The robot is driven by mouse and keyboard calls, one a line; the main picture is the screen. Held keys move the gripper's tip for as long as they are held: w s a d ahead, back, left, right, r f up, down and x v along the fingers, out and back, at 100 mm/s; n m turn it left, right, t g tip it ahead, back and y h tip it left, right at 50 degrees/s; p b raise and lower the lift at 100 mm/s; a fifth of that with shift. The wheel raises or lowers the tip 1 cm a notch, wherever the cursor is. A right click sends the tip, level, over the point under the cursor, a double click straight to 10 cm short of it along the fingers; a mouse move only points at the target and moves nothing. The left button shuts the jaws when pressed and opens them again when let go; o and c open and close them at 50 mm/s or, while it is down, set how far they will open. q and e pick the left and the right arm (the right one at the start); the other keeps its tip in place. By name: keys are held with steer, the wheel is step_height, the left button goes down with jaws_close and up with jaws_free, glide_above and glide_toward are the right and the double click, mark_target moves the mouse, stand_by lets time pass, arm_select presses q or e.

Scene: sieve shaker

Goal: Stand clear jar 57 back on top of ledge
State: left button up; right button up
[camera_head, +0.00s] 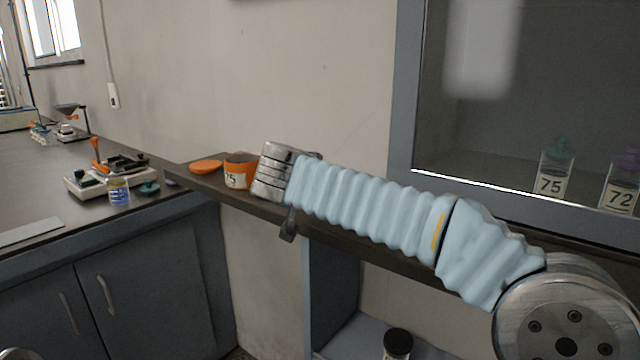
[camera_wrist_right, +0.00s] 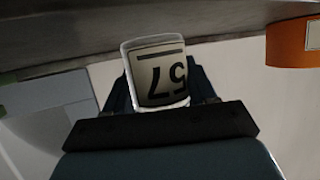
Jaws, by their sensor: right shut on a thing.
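Clear jar 57 (camera_wrist_right: 158,72) shows in the right wrist view, a see-through jar with a white label whose number appears upside down there. My right gripper (camera_wrist_right: 162,98) is shut on it, one dark finger on each side. The dark ledge (camera_head: 385,262) runs along the wall in the head view; it also crosses the top of the wrist view (camera_wrist_right: 60,48), behind the jar's end. I cannot tell whether jar and ledge touch. In the head view my right arm reaches over the ledge and hides the jar. My left gripper is not in view.
An orange pot (camera_head: 238,172) stands on the ledge just left of my right wrist, with an orange lid (camera_head: 206,166) beside it. Jars 75 (camera_head: 553,178) and 72 (camera_head: 620,192) stand in the cabinet at right. A dark-lidded jar (camera_head: 397,343) is below the ledge.

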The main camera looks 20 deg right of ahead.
steer(key=shift+f+b, duration=0.3)
steer(key=shift+b, duration=0.05)
steer(key=o, duration=1.1)
steer(key=shift+r, duration=0.1)
steer(key=shift+r+p, duration=0.4)
steer(key=shift+p, duration=0.15)
steer(key=b+v, duration=0.2)
steer(key=v, duration=1)
steer(key=shift+f, duration=0.2)
